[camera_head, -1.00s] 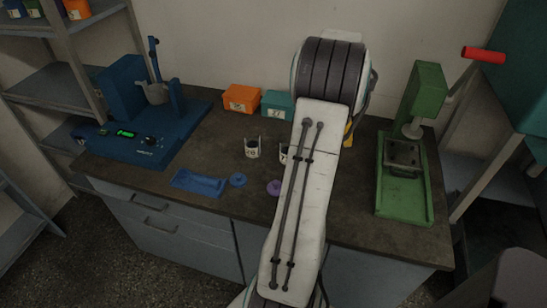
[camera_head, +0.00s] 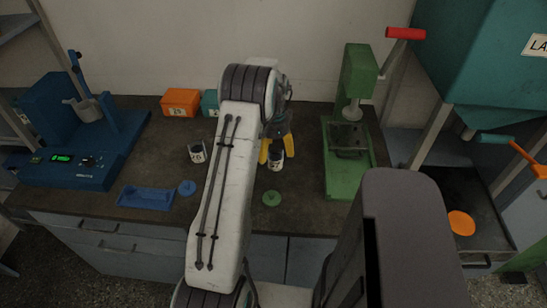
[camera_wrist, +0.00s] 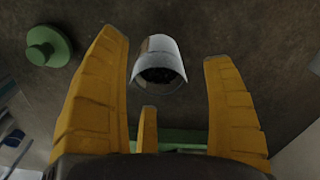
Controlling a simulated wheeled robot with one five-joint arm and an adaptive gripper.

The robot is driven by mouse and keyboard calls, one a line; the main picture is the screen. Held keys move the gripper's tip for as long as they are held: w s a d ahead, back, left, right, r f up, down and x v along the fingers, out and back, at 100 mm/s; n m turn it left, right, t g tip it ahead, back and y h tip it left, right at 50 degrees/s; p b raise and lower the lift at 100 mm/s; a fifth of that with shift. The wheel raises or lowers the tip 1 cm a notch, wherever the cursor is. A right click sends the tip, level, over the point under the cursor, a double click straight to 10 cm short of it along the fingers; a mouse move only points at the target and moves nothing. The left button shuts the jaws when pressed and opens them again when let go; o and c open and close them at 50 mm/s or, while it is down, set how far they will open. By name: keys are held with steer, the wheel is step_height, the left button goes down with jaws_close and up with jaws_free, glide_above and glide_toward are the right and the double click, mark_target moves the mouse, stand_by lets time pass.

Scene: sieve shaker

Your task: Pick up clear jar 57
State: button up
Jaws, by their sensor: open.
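A small clear jar (camera_head: 276,162) with a dark open top and a white label stands on the bench, right of my arm; the number is too small to read surely. My gripper (camera_head: 277,147) is open above it, with yellow fingers on either side. In the wrist view the jar (camera_wrist: 158,66) lies between the spread fingertips of my gripper (camera_wrist: 165,50), with gaps on both sides and no contact seen. A second labelled jar (camera_head: 197,152) stands left of my arm.
A green lid (camera_head: 271,198) lies in front of the jar. A green press (camera_head: 347,150) stands to the right, a blue device (camera_head: 75,140) to the left. A blue tray (camera_head: 146,198), a blue lid (camera_head: 187,188) and an orange box (camera_head: 181,102) are also on the bench.

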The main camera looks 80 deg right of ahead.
mark_target(275, 159)
steer(key=shift+s+f+p, duration=0.2)
steer(key=shift+f+p, duration=0.2)
steer(key=shift+f, duration=1.75)
steer(key=shift+c, duration=0.3)
steer(key=c, duration=1.3)
